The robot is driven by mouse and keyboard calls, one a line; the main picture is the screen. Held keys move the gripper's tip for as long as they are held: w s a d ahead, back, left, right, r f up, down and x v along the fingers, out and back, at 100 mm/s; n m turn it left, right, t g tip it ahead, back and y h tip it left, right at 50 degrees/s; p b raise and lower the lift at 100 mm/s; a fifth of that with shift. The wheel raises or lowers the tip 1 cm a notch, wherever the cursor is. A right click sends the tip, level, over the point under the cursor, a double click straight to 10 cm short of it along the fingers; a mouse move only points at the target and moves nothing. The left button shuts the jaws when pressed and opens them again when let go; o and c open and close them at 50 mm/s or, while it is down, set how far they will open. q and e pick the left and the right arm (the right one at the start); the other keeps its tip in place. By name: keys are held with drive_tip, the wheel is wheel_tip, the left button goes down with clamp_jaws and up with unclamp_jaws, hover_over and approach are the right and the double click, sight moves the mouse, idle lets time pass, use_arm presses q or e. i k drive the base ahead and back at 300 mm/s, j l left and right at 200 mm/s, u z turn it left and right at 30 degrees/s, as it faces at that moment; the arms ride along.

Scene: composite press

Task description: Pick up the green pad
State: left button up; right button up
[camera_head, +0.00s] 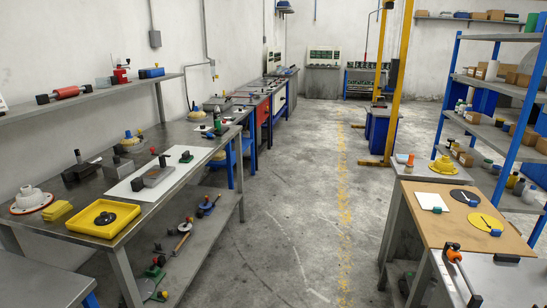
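No clear flat green pad stands out in the head view. A dark green piece (155,270) and a green rounded piece (147,289) lie on the lower shelf under that bench. I cannot tell which of these, if any, is the pad. Neither of my grippers is in view.
The left workbench (75,240) carries a yellow tray (84,219) and several tools. A brown-topped table (440,205) stands at the right with a white sheet (432,201) and discs. A blue-framed rack (446,90) stands behind it. The floor aisle (300,200) between is clear.

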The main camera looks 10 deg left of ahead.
sight(186, 156)
drive_tip(key=i+l+u, duration=0.1)
drive_tip(key=i+u, duration=0.3)
drive_tip(key=i+l+u, duration=0.2)
drive_tip(key=i+u, duration=0.15)
drive_tip(key=i+l+u, duration=0.75)
drive_tip(key=i+l, duration=0.05)
